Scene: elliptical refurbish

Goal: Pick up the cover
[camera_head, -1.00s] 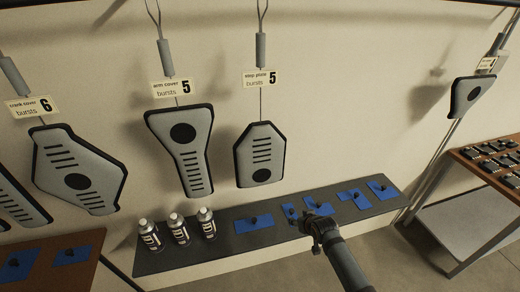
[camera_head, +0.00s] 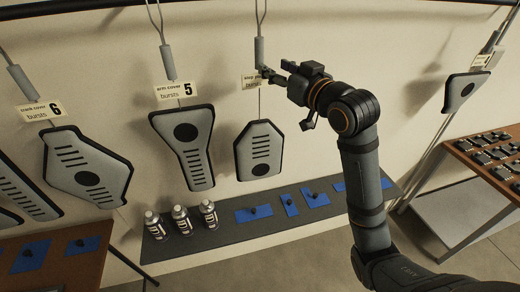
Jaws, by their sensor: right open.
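Several grey covers with black rims hang in front of the wall. The arm cover (camera_head: 185,150) hangs left of centre, and the crank cover (camera_head: 88,165) hangs further left. The snap plate (camera_head: 259,152), which has an angular top, hangs in the middle. My right gripper (camera_head: 270,76) is open above the snap plate, beside its hanger and tag (camera_head: 252,82). Its fingertips partly hide that tag. I cannot tell whether the fingers touch the hanger. My left gripper is not in view.
Below the covers is a dark shelf (camera_head: 215,241) with several spray cans (camera_head: 181,220) and blue mats (camera_head: 254,214). Another cover (camera_head: 461,92) hangs at the right. A brown table (camera_head: 497,178) with dark parts stands at the right edge.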

